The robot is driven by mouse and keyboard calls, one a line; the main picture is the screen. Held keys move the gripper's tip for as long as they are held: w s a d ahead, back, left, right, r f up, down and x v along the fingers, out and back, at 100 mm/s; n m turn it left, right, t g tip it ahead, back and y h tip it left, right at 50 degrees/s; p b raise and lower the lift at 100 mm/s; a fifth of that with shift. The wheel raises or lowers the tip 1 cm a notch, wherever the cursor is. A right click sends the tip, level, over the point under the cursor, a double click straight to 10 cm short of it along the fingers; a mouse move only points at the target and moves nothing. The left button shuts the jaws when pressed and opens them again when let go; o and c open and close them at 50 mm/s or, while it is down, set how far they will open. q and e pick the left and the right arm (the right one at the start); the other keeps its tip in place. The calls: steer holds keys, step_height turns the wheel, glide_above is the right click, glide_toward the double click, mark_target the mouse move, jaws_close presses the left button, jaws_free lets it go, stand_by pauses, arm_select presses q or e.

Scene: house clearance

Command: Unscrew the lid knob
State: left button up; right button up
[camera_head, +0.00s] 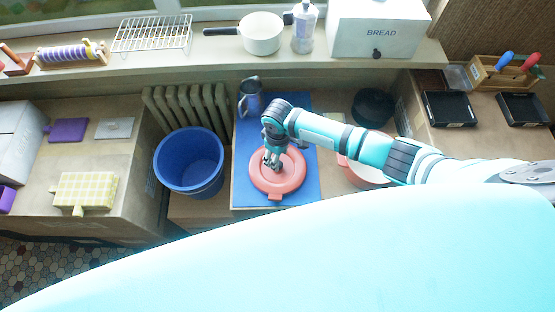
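A round red lid (290,184) lies flat on a blue mat (245,185) in the middle of the head view. My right arm comes in from the right, and its gripper (272,164) points down over the lid's centre. The fingers hide the lid knob, so I cannot tell whether they grip it or only surround it. A red pot (345,165) with a pale inside stands to the right of the mat, partly behind my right arm. My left gripper is not in view.
A metal jug (250,98) stands at the mat's back left. A blue bucket (190,163) is left of the mat, and a dark round pot (373,107) is behind my arm. A shelf behind holds a white saucepan (262,34) and a bread box (376,28).

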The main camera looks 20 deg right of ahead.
steer(key=f+b, duration=0.2)
steer(key=f, duration=0.1)
steer(key=shift+w, duration=0.2)
step_height(320, 180, down, 3)
steer(key=b, duration=0.3)
steer(key=shift+w+r, duration=0.1)
steer(key=shift+w, duration=0.05)
steer(key=shift+r+p, duration=0.3)
steer(key=shift+r, duration=0.1)
steer(key=shift+f, duration=0.4)
steer(key=c, duration=0.6)
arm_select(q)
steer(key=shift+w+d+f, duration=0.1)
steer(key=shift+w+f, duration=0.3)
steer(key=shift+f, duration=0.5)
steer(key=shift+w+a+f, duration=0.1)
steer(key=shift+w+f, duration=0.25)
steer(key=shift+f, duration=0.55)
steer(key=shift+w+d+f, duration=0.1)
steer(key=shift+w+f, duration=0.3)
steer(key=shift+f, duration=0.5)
arm_select(e)
steer(key=c, duration=0.4)
